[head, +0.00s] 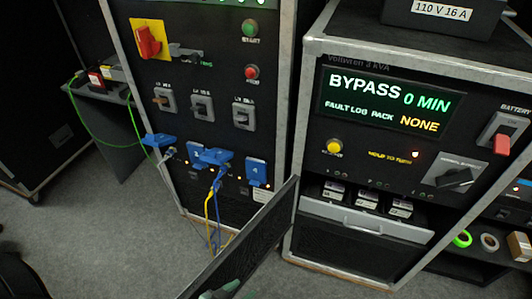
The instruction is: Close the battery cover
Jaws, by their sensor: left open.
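The battery cover (243,243) is a dark mesh panel with a pale edge. It stands swung open at the left side of the UPS cabinet, slanting down toward the bottom of the view. The battery bay behind it is exposed, with several labelled packs (365,199) in a row above a silver handle (367,223). My left gripper (221,291) shows only as a small grey-green part at the bottom edge, by the cover's lower end. It is open; whether it touches the cover cannot be told. My right gripper is not in view.
The UPS display (390,103) reads BYPASS 0 MIN and FAULT LOG PACK NONE. A red-handled battery switch (502,140) sits at right. Blue connectors and cables (213,160) hang on the left cabinet near the cover. Tape rolls (462,238) lie on a right shelf.

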